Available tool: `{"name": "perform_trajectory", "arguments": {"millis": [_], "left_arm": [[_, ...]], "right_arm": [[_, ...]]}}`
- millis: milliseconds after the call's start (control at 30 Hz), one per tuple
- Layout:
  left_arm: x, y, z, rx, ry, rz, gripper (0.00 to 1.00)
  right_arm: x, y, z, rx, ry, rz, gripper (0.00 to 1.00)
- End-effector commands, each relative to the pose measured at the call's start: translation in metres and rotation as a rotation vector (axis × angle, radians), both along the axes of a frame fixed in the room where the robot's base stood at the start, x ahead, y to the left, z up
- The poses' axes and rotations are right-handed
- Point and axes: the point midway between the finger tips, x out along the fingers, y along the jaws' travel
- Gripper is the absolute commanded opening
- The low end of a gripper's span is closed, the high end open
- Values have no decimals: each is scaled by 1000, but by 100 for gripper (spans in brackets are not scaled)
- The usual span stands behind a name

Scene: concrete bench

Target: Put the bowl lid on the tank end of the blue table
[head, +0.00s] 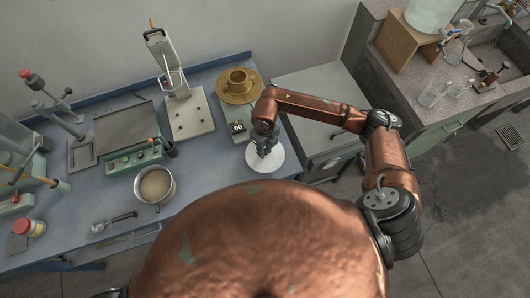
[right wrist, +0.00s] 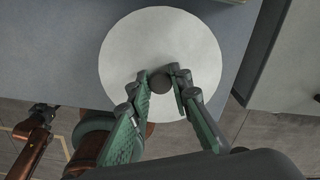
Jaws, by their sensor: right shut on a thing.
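The bowl lid is a round white disc (head: 278,162) with a dark knob. It is at the right end of the blue table (head: 216,150). My right gripper (head: 264,148) is above it. In the right wrist view, the fingers (right wrist: 160,82) are shut on the knob of the lid (right wrist: 160,35), and the disc reaches past the table's near edge. I cannot tell whether the lid touches the tabletop. My left gripper is not in view.
A scale (head: 238,127) and a mustard cup on a saucer (head: 238,97) stand just behind the lid. A pot (head: 170,191), a green device (head: 135,160) and a stand (head: 203,122) are further left. A grey cabinet (head: 315,90) is at the right.

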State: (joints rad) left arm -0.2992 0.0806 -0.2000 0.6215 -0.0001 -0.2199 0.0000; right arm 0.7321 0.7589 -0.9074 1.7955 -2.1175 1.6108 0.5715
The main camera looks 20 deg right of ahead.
Motion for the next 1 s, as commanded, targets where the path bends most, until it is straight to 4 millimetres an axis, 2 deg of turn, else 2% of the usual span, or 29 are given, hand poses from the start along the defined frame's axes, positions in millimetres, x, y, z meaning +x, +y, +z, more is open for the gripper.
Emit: {"name": "perform_trajectory", "arguments": {"millis": [267,633,667,900,1000], "left_arm": [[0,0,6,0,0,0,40],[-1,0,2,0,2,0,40],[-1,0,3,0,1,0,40],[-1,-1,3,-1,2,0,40],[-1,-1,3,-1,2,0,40]], "right_arm": [[2,-1,-32,0,2,0,0],[2,-2,-38,0,1,1,0],[2,-2,-38,-1,0,1,21],[2,-2,-37,-1,0,0,36],[2,-2,-37,-1,0,0,36]]}}
